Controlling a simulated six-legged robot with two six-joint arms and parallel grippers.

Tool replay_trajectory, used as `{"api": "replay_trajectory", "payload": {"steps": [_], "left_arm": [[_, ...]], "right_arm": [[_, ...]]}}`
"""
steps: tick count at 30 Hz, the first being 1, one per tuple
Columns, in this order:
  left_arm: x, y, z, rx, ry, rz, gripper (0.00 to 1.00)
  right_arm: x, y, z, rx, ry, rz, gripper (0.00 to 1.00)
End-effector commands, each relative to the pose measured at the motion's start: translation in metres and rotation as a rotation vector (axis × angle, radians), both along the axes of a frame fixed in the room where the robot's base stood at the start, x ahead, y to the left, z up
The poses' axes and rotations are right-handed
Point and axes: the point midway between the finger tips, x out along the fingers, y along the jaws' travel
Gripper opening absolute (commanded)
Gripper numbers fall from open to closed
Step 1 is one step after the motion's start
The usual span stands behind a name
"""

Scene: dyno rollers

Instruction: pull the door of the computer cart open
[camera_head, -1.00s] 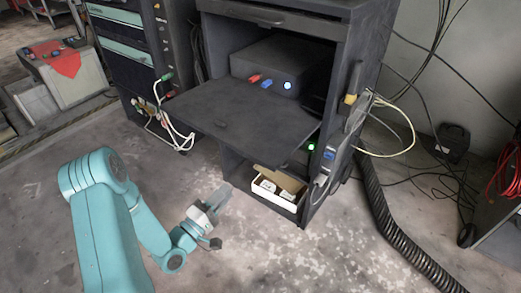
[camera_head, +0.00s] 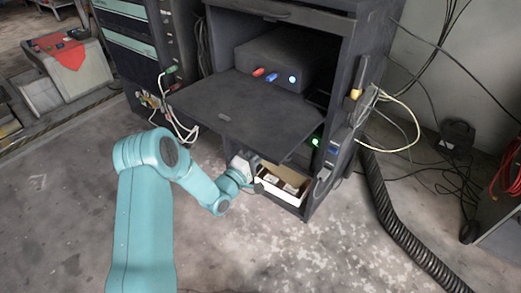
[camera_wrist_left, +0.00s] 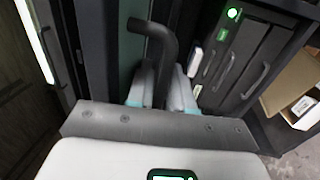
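The dark computer cart (camera_head: 372,45) stands at the back centre in the head view. A flat dark panel (camera_head: 240,105) juts from its front, below the open upper bay. My left gripper (camera_head: 250,166) is at the cart's lower front, under the panel's edge and beside the small box; its fingertips are hard to see there. In the left wrist view a dark bent handle (camera_wrist_left: 150,30) runs down between the two fingers of my left gripper (camera_wrist_left: 164,88). The fingers lie close on both sides of it. The door face behind is mostly hidden. My right gripper is not in view.
An open box (camera_head: 290,196) with small items sits at the cart's bottom. Cables (camera_head: 405,125) hang at its right side and a thick black hose (camera_head: 395,215) lies on the floor. Another rack (camera_head: 135,55) stands at left. The front floor is clear.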

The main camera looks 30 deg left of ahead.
Motion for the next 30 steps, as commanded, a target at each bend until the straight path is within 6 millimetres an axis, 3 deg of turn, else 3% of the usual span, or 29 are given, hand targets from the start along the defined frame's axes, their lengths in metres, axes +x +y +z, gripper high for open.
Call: {"api": "replay_trajectory", "payload": {"steps": [8,10,16,22,30], "left_arm": [[0.002,0.0,0.0,0.0,0.001,0.0,0.21],[0.002,0.0,0.0,0.0,0.001,0.0,0.0],[0.001,0.0,0.004,0.001,0.006,0.0,0.0],[0.001,0.001,0.038,0.01,0.093,0.002,0.0],[0.002,0.0,0.049,0.009,0.098,0.001,0.0]], "right_arm": [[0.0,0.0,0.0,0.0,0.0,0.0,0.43],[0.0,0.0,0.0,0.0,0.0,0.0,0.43],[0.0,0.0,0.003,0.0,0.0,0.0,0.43],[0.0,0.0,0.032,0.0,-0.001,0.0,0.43],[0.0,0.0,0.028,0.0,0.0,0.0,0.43]]}}
